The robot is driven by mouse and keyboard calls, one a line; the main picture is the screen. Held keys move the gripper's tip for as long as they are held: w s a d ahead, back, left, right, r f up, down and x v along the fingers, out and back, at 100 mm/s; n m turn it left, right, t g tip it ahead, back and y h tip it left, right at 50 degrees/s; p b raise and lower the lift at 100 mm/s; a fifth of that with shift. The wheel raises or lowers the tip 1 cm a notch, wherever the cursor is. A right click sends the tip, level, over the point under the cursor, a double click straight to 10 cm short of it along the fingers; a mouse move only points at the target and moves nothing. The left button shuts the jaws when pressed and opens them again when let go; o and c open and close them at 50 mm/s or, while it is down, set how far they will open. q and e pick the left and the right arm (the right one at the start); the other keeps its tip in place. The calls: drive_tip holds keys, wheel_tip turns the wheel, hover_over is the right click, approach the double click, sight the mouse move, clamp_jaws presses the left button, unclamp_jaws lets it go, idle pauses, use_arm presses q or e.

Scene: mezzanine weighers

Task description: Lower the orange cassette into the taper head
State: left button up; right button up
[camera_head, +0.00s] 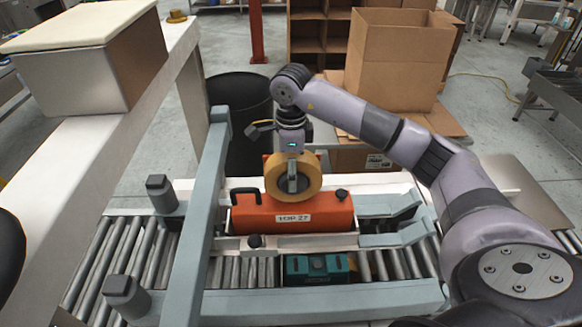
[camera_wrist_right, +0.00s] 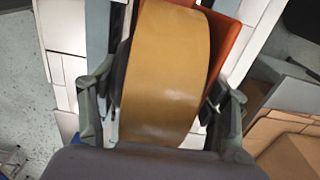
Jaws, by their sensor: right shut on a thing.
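The orange cassette (camera_head: 255,216), with a tan tape roll (camera_head: 313,172) and a white label, sits level at the middle of the taper head (camera_head: 212,190), a grey-blue frame over rollers. I cannot tell whether its underside is seated or still just above the bed. My right gripper (camera_head: 291,182) is at the tape roll, shut on the cassette unit. In the right wrist view the tape roll (camera_wrist_right: 165,70) lies between the two fingers, with the orange body (camera_wrist_right: 236,42) behind. The cassette's lower edge is hidden by the front rail. My left gripper is not in view.
A teal unit (camera_head: 315,268) lies on the rollers in front of the cassette. A black bin (camera_head: 240,100) and cardboard boxes (camera_head: 398,60) stand behind. A beige-topped box (camera_head: 85,60) is at left.

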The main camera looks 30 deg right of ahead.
drive_tip(key=shift+w+f+b, duration=0.1)
drive_tip(key=shift+f+b, duration=0.75)
drive_tip(key=shift+f, duration=0.2)
drive_tip(key=o, duration=1.6)
drive_tip(key=shift+o, duration=2.2)
drive_tip(key=shift+f, duration=0.1)
